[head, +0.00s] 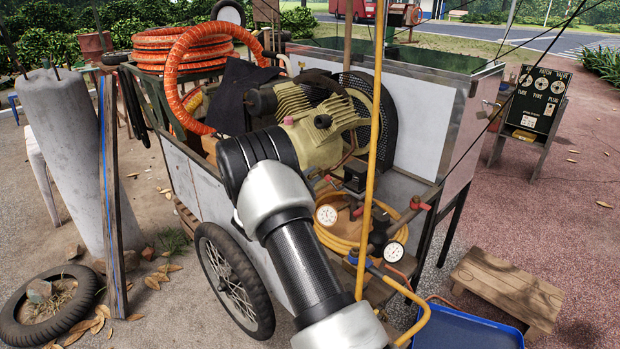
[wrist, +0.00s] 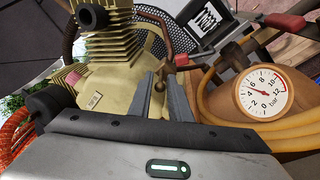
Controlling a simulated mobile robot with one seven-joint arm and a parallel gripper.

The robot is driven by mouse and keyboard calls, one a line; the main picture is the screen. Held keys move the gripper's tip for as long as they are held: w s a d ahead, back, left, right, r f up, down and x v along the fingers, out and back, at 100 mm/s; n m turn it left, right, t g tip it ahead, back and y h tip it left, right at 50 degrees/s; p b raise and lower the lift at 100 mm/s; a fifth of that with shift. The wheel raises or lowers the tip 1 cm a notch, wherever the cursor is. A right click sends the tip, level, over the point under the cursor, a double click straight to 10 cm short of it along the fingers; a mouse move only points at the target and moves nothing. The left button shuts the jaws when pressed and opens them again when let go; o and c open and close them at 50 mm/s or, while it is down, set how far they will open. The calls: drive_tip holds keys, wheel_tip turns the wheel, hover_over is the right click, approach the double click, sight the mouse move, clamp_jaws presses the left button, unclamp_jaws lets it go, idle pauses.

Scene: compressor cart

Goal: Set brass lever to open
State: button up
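My gripper (wrist: 162,84) shows in the wrist view with its two grey fingers pointing away from the camera, a narrow gap between them. Nothing is clearly held. In the head view a red handle (head: 419,204) sits by the gauges. My arm hides the gripper there.
A pressure gauge (wrist: 263,92) stands close to the right of my gripper. In the head view, yellow hose (head: 338,240), a yellow upright pole (head: 372,140) and two gauges crowd the cart's front. A wooden step (head: 507,287) and a blue tray (head: 465,330) are at the lower right.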

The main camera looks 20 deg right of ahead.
clamp_jaws()
